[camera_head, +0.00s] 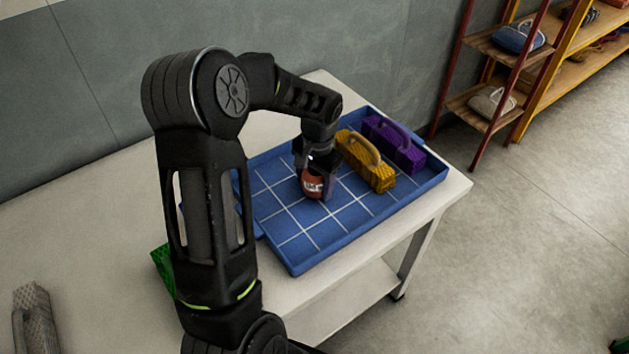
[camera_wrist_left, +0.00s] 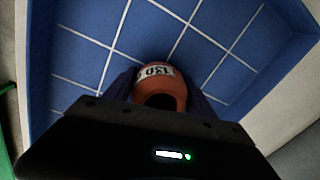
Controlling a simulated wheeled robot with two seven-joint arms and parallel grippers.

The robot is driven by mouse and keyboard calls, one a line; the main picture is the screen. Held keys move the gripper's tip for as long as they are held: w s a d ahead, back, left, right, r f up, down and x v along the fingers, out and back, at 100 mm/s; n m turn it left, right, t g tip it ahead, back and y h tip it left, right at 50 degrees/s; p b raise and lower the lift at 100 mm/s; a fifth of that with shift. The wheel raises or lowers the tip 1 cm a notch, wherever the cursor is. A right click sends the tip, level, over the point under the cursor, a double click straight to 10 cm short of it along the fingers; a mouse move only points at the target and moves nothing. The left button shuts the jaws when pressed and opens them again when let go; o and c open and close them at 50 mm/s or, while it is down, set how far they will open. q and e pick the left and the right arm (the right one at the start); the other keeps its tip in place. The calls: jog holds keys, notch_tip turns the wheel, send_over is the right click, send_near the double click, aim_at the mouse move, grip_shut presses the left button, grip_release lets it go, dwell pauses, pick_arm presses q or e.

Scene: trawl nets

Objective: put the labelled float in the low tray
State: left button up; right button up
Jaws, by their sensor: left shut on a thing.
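The labelled float (camera_head: 312,184) is a small orange-red piece with a white label. It sits between the fingers of my left gripper (camera_head: 314,180), over the blue low tray (camera_head: 297,265). In the left wrist view the float (camera_wrist_left: 160,84) shows its label with dark marks, and my left gripper (camera_wrist_left: 160,95) is shut on it. White grid lines cross the tray floor (camera_wrist_left: 85,60). I cannot tell whether the float touches the tray floor. My right gripper is not in view.
A yellow block with a handle (camera_head: 376,177) and a purple one (camera_head: 408,158) stand at the tray's right side. A green item (camera_head: 163,265) lies left of the tray, partly behind my arm. A grey mesh piece (camera_head: 35,318) lies on the white table (camera_head: 90,230). Shelves (camera_head: 500,105) stand at back right.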

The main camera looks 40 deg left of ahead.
pick_arm(q)
jog(key=shift+f, duration=0.15)
jog(key=o, duration=1.4)
notch_tip(320, 180, up, 12)
jog(key=shift+d+r, duration=0.2)
jog(key=shift+d, duration=0.25)
